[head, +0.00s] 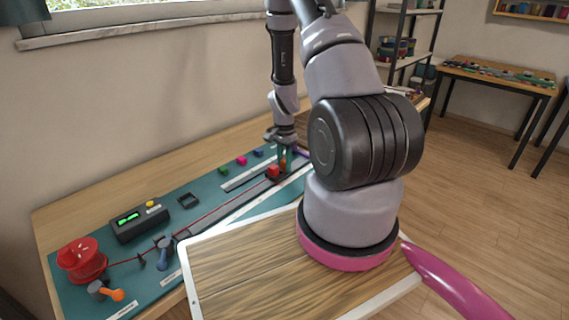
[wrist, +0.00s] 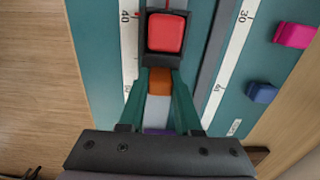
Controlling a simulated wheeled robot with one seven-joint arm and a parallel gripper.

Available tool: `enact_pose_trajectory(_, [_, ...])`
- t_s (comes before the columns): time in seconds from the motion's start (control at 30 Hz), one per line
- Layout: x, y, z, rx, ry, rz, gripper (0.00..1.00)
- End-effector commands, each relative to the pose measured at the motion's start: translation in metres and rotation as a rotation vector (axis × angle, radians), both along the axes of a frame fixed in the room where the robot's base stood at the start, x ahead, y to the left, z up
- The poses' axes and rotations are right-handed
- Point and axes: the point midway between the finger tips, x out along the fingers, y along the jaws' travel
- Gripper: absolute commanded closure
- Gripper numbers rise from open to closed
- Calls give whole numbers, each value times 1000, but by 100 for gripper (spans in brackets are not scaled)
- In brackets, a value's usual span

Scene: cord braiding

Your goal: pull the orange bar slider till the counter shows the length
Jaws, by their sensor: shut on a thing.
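The slider (wrist: 147,59) is a dark carriage with a red block (wrist: 166,33) on top and an orange bar (wrist: 160,81) at its near end. In the wrist view my gripper (wrist: 165,92) has its green fingers on either side of the orange bar, shut on it. A small red mark by the slider is near the 40 on the white scale (wrist: 132,50). In the head view the red block (head: 273,171) is just left of my gripper (head: 287,160). The counter (head: 139,222) has a lit green display, too small to read. A red cord (head: 215,210) runs from the red spool (head: 82,262) toward the slider.
The teal board (head: 150,285) also bears an orange-tipped lever (head: 115,295), a grey-blue clamp-like post (head: 165,250), a dark square frame (head: 188,201) and small green, pink and blue blocks (head: 258,153) along the back. A wooden-topped surface (head: 240,280) is in front.

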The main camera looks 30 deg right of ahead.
Motion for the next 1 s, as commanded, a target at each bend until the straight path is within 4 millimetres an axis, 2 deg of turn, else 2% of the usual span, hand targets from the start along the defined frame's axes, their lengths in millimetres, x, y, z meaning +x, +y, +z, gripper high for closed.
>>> enact_pose_trajectory(0.13, [6,-14,0,-2,-4,-3,100])
enact_pose_trajectory(0.33, [17,-46,0,-3,-4,-3,100])
enact_pose_trajectory(0.6, [18,-48,0,-2,-3,0,100])
enact_pose_trajectory(0.63, [18,-48,1,-2,-3,0,64])
enact_pose_trajectory(0.7, [18,-48,0,-2,-3,0,38])
enact_pose_trajectory(1.0, [17,-47,1,-1,-1,0,38])
